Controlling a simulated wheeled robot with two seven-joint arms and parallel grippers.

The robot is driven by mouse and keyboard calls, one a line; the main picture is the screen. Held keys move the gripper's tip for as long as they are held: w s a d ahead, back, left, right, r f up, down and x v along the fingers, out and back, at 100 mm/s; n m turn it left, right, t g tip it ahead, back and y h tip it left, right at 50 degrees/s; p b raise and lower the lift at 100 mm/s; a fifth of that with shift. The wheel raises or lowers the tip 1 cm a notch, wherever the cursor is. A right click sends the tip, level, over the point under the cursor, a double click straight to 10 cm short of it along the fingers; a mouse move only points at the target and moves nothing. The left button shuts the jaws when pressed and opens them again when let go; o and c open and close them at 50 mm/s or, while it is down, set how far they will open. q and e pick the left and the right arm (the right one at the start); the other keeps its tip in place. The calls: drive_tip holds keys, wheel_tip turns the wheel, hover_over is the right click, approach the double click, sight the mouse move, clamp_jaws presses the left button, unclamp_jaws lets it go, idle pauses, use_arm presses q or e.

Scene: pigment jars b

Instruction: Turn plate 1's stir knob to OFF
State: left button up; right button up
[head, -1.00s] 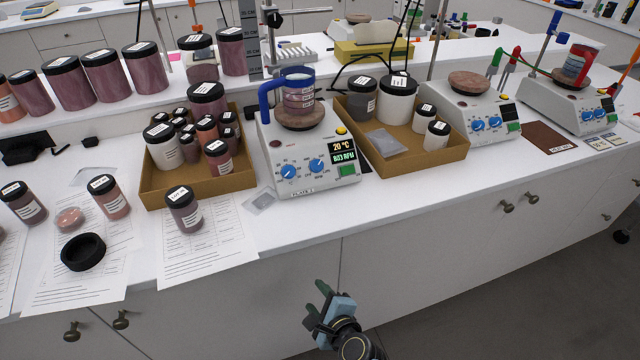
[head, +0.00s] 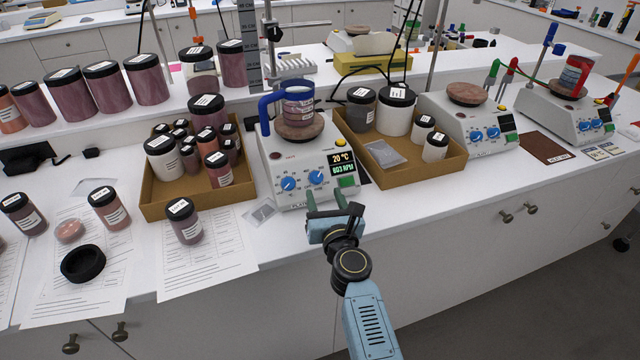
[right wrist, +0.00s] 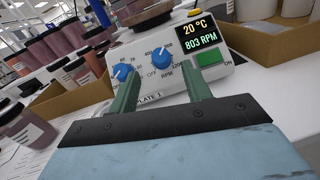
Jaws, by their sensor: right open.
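Plate 1 (head: 268,160) is a white hotplate stirrer with a beaker (head: 298,98) with a blue handle on its round top. Its front has two blue knobs: the left knob (head: 288,183) and the stir knob (head: 316,177), marked RPM. The display (head: 341,163) reads 20 °C and 803 RPM, with a green switch (head: 347,182) below. In the right wrist view the stir knob (right wrist: 161,57) shows between and beyond my green fingers. My right gripper (head: 335,202) is open and empty, just in front of plate 1's panel, apart from the knob. My left gripper is not in view.
A cardboard tray of jars (head: 205,205) stands left of plate 1, another cardboard tray (head: 400,172) right of it. A jar (head: 184,222) stands on papers at the front left. Two more stirrers stand at the right.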

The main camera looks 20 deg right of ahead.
sight(318, 178)
drive_tip(key=shift+w+d+b, duration=0.2)
drive_tip(key=shift+w+b, duration=0.25)
drive_tip(key=shift+w, duration=2.2)
drive_tip(key=shift+c, duration=0.3)
drive_tip(key=c, duration=0.9)
